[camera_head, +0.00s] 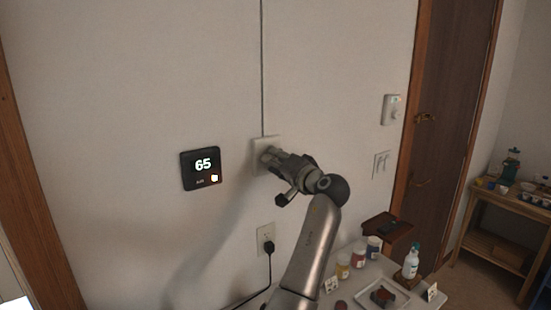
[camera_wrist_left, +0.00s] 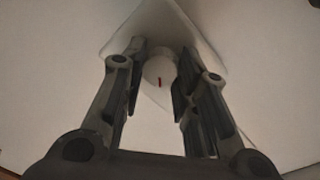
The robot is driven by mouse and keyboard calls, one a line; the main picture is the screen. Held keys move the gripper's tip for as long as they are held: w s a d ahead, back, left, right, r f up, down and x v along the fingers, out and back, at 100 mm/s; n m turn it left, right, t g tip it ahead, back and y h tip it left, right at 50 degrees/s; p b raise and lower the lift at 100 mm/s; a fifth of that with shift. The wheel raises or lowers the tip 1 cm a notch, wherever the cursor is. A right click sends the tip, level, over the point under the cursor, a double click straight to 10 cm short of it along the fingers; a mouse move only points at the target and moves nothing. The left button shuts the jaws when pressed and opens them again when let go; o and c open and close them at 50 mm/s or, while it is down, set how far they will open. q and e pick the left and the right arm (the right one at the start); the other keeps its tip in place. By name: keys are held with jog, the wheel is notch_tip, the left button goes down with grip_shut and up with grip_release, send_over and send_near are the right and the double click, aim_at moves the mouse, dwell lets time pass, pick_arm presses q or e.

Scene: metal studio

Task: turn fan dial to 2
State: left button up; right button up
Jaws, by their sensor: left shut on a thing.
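The fan dial (camera_wrist_left: 159,68) is a round white knob with a small red mark, on a pale square wall plate (camera_head: 259,145). In the wrist view the plate (camera_wrist_left: 150,25) appears turned like a diamond behind the knob. My left gripper (camera_head: 268,157) reaches the plate in the head view and hides the knob there. In the wrist view my left gripper (camera_wrist_left: 161,80) has a dark finger on each side of the knob and is shut on it. Any numbers on the dial are not readable. My right gripper is not in view.
A black thermostat (camera_head: 202,168) reading 65 is on the wall to the left. An outlet (camera_head: 265,238) with a black plug is below. A table with jars, a bottle (camera_head: 411,262) and a tray (camera_head: 398,292) stands lower right. A brown door (camera_head: 447,130) is at the right.

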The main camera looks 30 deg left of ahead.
pick_arm(q)
jog(key=m+p, duration=0.1)
jog(key=m, duration=0.1)
jog(key=shift+m, duration=0.4)
dwell(0.4)
jog(key=o, duration=1)
jog(key=shift+o, duration=0.2)
jog(key=shift+d, duration=0.1)
jog(key=v, duration=1.2)
